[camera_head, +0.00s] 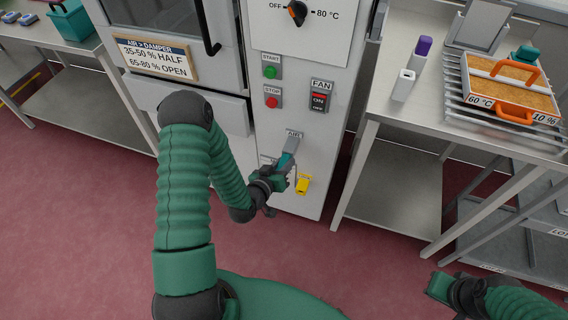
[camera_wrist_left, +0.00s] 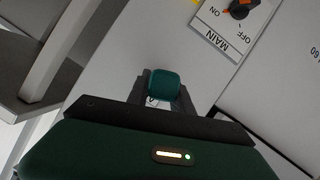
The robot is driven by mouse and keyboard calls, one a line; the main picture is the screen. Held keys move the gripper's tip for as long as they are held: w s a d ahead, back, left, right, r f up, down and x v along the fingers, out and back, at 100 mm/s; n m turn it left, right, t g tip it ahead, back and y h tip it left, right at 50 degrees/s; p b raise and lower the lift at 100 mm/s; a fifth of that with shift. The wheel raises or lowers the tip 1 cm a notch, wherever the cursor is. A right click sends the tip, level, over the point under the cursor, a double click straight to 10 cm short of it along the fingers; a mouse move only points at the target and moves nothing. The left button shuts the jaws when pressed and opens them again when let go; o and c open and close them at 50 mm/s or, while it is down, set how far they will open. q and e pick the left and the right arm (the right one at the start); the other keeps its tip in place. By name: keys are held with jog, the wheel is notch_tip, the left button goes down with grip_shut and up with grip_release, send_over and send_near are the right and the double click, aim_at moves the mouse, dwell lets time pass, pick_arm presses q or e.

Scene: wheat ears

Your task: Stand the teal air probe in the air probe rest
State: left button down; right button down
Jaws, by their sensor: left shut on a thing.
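The teal air probe (camera_head: 286,162) is in my left gripper (camera_head: 281,175), at the front of the white cabinet in the head view. The probe's teal end also shows between the fingers of the left gripper (camera_wrist_left: 163,103) in the left wrist view (camera_wrist_left: 163,84). A grey holder (camera_head: 292,143), seemingly the air probe rest, sits under the AIR label, just above the gripper. The probe's upper end meets or overlaps it; I cannot tell if it is seated. My right gripper (camera_head: 447,290) is at the lower right, away from the cabinet, its jaw opening unclear.
A yellow part (camera_head: 303,184) sits on the cabinet right of the gripper. The FAN switch (camera_head: 319,102) and START and STOP buttons are above. A steel table (camera_head: 398,116) at the right carries a tray (camera_head: 512,87) and two upright holders. The red floor is clear.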

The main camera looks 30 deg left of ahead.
pick_arm(q)
jog(key=shift+s+d, duration=0.15)
jog(key=shift+s, duration=0.45)
dwell(0.3)
jog(key=c, duration=1.8)
grip_release()
grip_shut()
jog(key=s+d, duration=0.1)
jog(key=s, duration=0.5)
jog(key=shift+d, duration=0.25)
